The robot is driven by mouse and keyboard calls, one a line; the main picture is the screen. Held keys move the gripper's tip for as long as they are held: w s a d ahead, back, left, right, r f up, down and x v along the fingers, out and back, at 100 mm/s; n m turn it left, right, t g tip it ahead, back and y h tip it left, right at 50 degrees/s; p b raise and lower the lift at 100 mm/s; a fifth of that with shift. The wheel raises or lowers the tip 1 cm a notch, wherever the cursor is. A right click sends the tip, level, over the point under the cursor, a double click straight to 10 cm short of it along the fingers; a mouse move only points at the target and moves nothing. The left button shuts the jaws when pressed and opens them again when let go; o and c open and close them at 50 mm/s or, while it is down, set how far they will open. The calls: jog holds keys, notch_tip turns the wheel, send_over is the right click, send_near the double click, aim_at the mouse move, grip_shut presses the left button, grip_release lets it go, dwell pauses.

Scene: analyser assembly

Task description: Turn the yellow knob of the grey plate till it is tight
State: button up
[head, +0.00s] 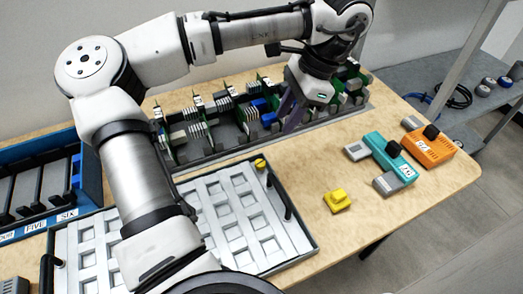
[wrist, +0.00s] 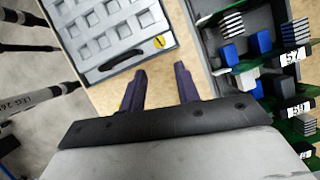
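The grey plate (head: 212,199) with square recesses lies in a dark-rimmed tray on the table. Its yellow knob (head: 260,163) is at the plate's far right corner. How tight it is cannot be told. In the wrist view the yellow knob (wrist: 158,42) lies beyond my fingertips, at the corner of the grey plate (wrist: 105,30). My gripper (head: 291,112) is above the table near the board rack, behind and right of the knob, apart from it. In the wrist view my gripper (wrist: 160,80) has its two dark purple fingers apart with nothing between them.
A rack (head: 225,135) of green circuit boards runs along the back. A black upright handle (head: 287,205) stands at the tray's right side. A yellow block (head: 337,200), a teal module (head: 390,155) and an orange module (head: 428,147) stand to the right. A blue rack (head: 40,180) is at left.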

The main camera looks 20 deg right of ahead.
aim_at(260, 163)
jog(key=x, duration=1.3)
jog(key=shift+s+f, duration=0.1)
jog(key=shift+f, duration=0.25)
grip_shut()
jog(key=shift+r+m, duration=0.1)
jog(key=shift+m, duration=0.5)
jog(key=shift+a+m+t+p, duration=0.1)
jog(key=shift+m+t+p, duration=0.45)
jog(key=shift+m, duration=0.45)
jog(key=shift+h, duration=0.3)
grip_release()
